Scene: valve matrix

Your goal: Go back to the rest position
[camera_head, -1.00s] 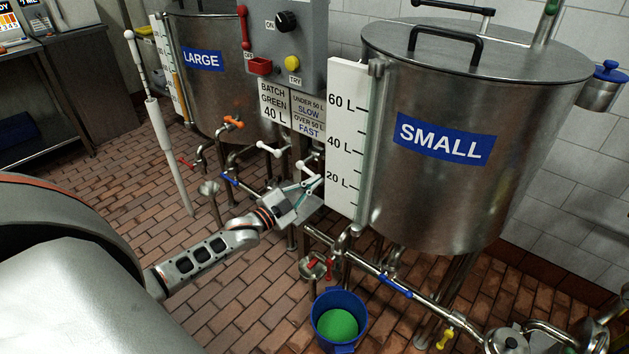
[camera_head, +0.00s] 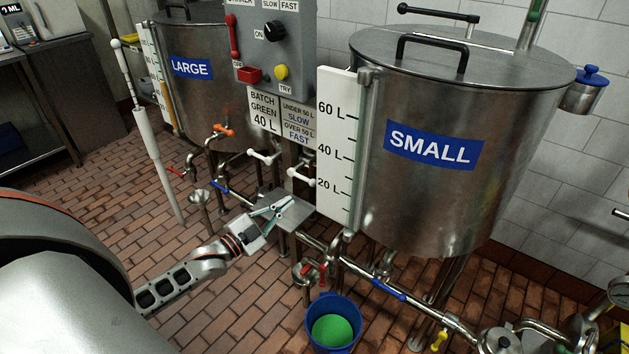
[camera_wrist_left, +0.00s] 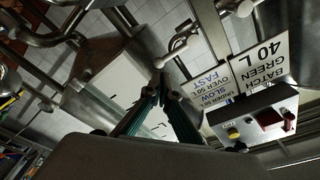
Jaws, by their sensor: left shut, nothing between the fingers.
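My left gripper (camera_head: 284,205) is shut and empty in the head view. It is in front of the pipework, over a small metal plate (camera_head: 296,211) between the two tanks. In the left wrist view the fingertips of my left gripper (camera_wrist_left: 160,78) come together, with pipes and a white-handled valve (camera_wrist_left: 178,46) beyond them. Nothing is held. My right gripper is not in view.
The SMALL tank (camera_head: 430,205) stands right, the LARGE tank (camera_head: 195,100) at the back left. A control box (camera_head: 275,45) hangs between them. A blue bucket (camera_head: 308,335) with green contents is on the floor. Brick floor (camera_head: 100,210) is open at the left.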

